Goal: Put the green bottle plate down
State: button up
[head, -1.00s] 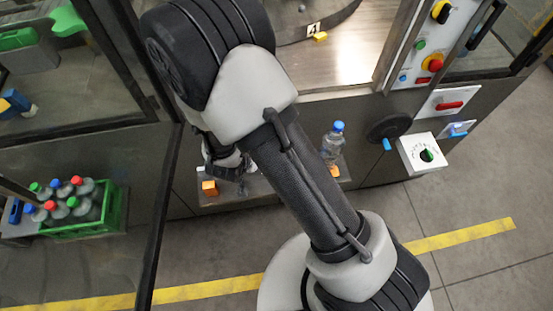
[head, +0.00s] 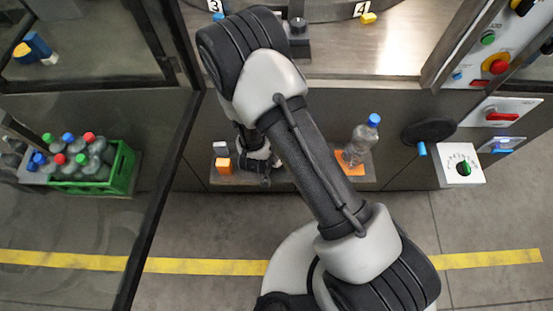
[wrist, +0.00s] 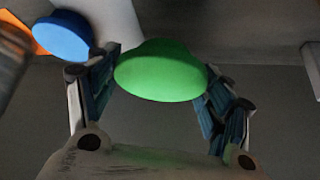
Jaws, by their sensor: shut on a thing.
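The green bottle plate (wrist: 160,72) shows in the wrist view as a smooth green round piece between the two fingers. My gripper (wrist: 158,88) is shut on it, one finger at each side. In the head view my gripper (head: 262,165) is low over the small shelf at the front of the machine, mostly behind my own arm. The green plate cannot be made out there. Whether it touches the shelf (head: 245,180) cannot be told.
On the shelf, a clear bottle with a blue cap (head: 362,142) stands by an orange pad (head: 349,163), right of my arm. An orange block (head: 223,166) sits left of my gripper. A green crate (head: 122,172) of capped bottles stands at the left. A black round part (head: 427,132) juts out right.

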jog(key=shift+f+b, duration=0.8)
jog(key=shift+f, duration=1.45)
jog(key=shift+f, duration=0.2)
jog(key=o, duration=1.2)
